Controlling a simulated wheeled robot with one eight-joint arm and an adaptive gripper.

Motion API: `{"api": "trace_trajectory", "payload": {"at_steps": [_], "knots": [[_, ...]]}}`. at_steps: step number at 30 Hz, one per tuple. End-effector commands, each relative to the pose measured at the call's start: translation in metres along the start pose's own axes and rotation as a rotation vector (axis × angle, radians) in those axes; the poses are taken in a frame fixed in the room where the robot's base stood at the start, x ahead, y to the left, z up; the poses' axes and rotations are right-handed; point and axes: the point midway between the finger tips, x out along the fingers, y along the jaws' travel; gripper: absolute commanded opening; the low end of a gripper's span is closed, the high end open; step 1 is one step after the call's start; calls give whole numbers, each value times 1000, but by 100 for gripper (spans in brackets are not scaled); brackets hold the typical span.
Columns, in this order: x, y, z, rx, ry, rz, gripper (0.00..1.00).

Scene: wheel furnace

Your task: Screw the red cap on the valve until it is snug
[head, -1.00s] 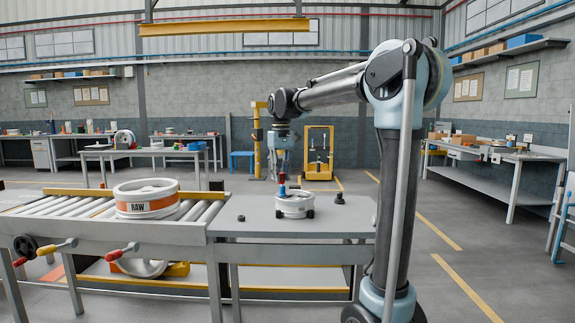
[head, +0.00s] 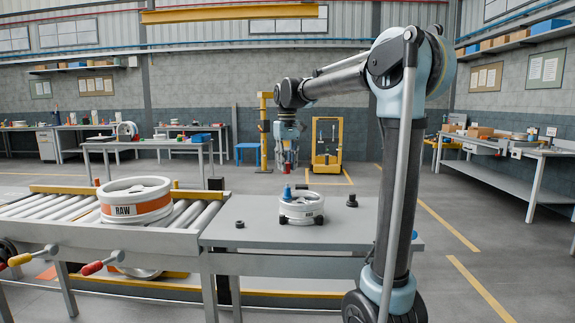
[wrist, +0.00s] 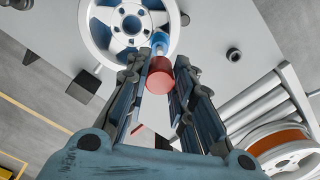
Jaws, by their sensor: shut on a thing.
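My gripper (head: 287,160) points down above the grey table and is shut on the red cap (wrist: 160,76), which sits between its fingertips in the wrist view. A white wheel (head: 302,209) lies flat on the table below. Its upright blue valve (head: 287,193) stands at the wheel's left side, and there is a clear gap between it and my gripper in the head view. In the wrist view the blue valve (wrist: 160,43) appears just beyond the cap, beside the wheel (wrist: 128,22).
A roller conveyor (head: 60,207) with a larger wheel marked RAW (head: 135,202) adjoins the table (head: 350,236) on the left. A small black piece (head: 352,200) stands right of the wheel, and another (head: 240,224) lies at front left.

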Motion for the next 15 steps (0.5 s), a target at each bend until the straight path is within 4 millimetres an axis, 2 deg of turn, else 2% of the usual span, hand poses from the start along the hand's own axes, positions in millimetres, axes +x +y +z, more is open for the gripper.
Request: {"api": "trace_trajectory", "payload": {"at_steps": [9, 15], "knots": [[-1, 2, 3, 8, 1, 2, 0], [9, 2, 2, 7, 1, 2, 0]]}}
